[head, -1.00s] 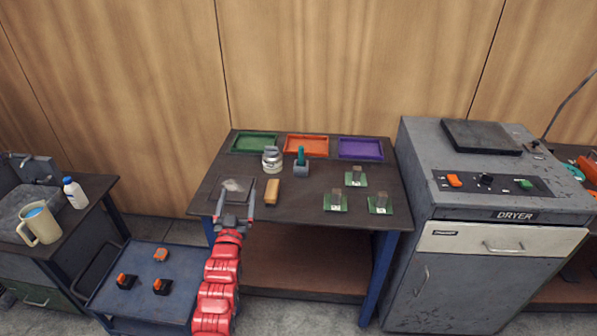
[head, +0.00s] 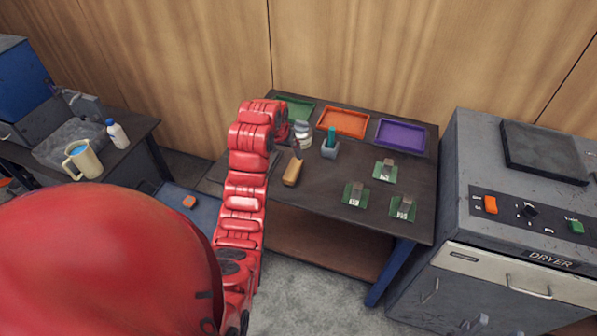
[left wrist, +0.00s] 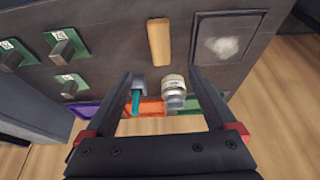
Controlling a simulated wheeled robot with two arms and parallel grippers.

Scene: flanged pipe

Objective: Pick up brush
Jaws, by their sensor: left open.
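A teal handle (head: 332,132) stands upright in a small grey block (head: 330,149) on the dark table; I take it for the brush, with any bristles hidden. In the left wrist view the teal handle (left wrist: 135,101) and grey block (left wrist: 139,83) are by the left finger in the picture. My left gripper (left wrist: 161,78) is open and empty above the table. A white jar (left wrist: 174,86) shows between its fingers, near the right one. In the head view my left arm partly hides the gripper (head: 296,148). My right gripper is not in view.
A tan block (head: 292,172) lies in front of the jar (head: 303,133). Green (head: 294,110), orange (head: 343,122) and purple (head: 401,137) trays line the table's back. Three green boards (head: 385,170) lie to the right. A dryer (head: 520,200) stands beside the table.

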